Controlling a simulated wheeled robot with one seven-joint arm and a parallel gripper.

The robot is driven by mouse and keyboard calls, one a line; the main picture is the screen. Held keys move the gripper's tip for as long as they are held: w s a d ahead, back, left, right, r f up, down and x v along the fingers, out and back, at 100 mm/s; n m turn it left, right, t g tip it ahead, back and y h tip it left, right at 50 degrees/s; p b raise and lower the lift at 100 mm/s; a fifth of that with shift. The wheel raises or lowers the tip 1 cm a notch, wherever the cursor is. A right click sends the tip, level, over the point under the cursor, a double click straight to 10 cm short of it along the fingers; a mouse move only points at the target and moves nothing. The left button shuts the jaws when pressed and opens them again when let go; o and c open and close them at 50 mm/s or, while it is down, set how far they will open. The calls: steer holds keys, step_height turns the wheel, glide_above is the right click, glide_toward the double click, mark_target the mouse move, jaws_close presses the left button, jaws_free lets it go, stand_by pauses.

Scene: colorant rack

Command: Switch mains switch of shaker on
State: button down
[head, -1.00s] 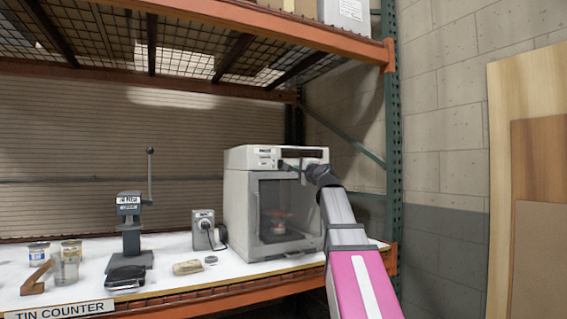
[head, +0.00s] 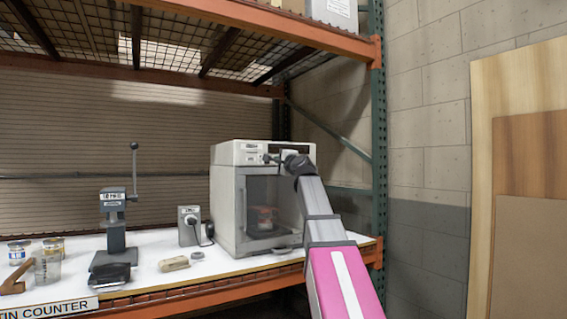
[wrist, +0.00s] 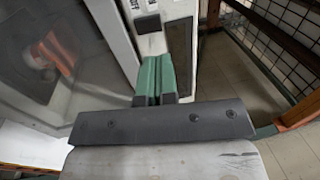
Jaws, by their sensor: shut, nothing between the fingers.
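The shaker (head: 226,200) is a pale grey cabinet with a clear door on the shelf; a red-banded tin (head: 264,218) shows inside. Its top control panel (head: 235,152) carries small labels and is partly hidden by my arm. My gripper (head: 270,158) is at the front of this panel. In the wrist view my gripper (wrist: 156,62) has its green fingers together, with nothing between them. The fingers point at the white panel, just below a small dark block (wrist: 148,23) that looks like a switch. I cannot tell its position or whether the fingertips touch the panel.
A grey box with a round dial or plug (head: 189,225) stands left of the shaker. A lever press (head: 114,220), tins and a glass jar (head: 47,268) stand further left. The rack's green upright (head: 378,120) is close on the right.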

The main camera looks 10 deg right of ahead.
steer(key=x, duration=0.8)
steer(key=shift+w, duration=0.25)
steer(key=shift+w+a+r+g, duration=0.2)
steer(key=shift+w+g, duration=0.05)
steer(key=shift+g, duration=0.15)
steer(key=shift+s, duration=0.15)
steer(key=s+d+r, duration=0.1)
steer(key=s+d, duration=0.1)
steer(key=s, duration=0.4)
steer(key=s+d+r, duration=0.1)
steer(key=s+d, duration=0.1)
steer(key=s, duration=0.5)
steer(key=shift+d+r, duration=0.15)
steer(key=shift+r, duration=0.1)
